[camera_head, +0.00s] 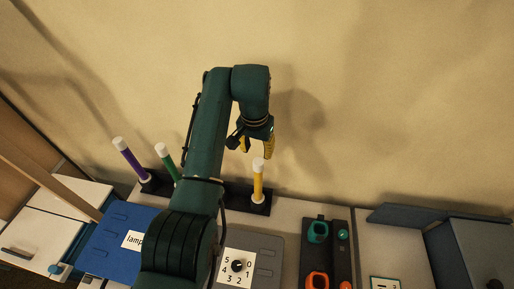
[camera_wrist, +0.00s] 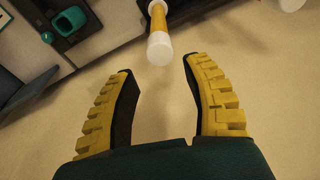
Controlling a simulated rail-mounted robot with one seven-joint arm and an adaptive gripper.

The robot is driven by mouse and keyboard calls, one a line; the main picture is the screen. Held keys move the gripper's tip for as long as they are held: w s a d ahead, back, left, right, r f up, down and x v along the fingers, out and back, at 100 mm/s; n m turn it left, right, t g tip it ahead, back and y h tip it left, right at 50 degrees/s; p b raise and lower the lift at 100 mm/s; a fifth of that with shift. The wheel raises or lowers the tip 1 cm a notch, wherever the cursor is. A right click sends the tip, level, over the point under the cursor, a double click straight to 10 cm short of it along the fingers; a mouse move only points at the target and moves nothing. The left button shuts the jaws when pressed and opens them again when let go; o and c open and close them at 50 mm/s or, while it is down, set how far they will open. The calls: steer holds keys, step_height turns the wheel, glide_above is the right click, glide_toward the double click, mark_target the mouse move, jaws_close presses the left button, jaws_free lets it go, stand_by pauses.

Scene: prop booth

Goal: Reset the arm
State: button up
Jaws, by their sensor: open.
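My arm reaches up in the middle of the head view and bends over at the top. My gripper (camera_head: 257,146) hangs above and behind the yellow stick at the back of the table. In the wrist view, my gripper's two yellow ridged fingers (camera_wrist: 158,75) are apart with nothing between them. The yellow stick (camera_head: 258,182) has a white tip and stands upright in a dark rack (camera_head: 234,191). In the wrist view its white end (camera_wrist: 160,48) shows just beyond the fingertips, apart from them.
A purple stick (camera_head: 128,158) and a green stick (camera_head: 166,162) lean in the rack. In front are a blue panel (camera_head: 110,250) labelled "lamp", a numbered dial (camera_head: 237,266), and a dark tray with a teal cup (camera_head: 317,232) and an orange cup (camera_head: 317,281). A grey box (camera_head: 470,250) stands right.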

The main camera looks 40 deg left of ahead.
stand_by(0.3)
steer(key=w+d+f+m, duration=0.2)
steer(key=w+d+f, duration=0.15)
steer(key=d, duration=0.55)
steer(key=w+d+f+m, duration=0.2)
steer(key=d+f, duration=0.2)
steer(key=d, duration=0.5)
steer(key=w+d+r+m+t, duration=0.1)
steer(key=d+r+t, duration=0.3)
steer(key=d, duration=0.3)
steer(key=w+d+r+m+t, duration=0.1)
steer(key=d+r+t, duration=0.3)
steer(key=d, duration=0.4)
steer(key=s+d+r+t, duration=0.2)
steer(key=s+r+t, duration=0.25)
steer(key=r, duration=0.55)
steer(key=s+d+r+t, duration=0.2)
steer(key=s+r+t, duration=0.3)
steer(key=r, duration=0.5)
steer(key=s+d+r+t, duration=0.2)
steer(key=s+r+t, duration=0.1)
steer(key=s+r, duration=0.55)
step_height(320, 180, up, 18)
steer(key=w+p, duration=0.2)
steer(key=p, duration=1.4)
steer(key=shift+w+a+n+h+p, duration=0.2)
steer(key=shift+a+n+h+p, duration=0.05)
steer(key=shift+n+h+p, duration=0.15)
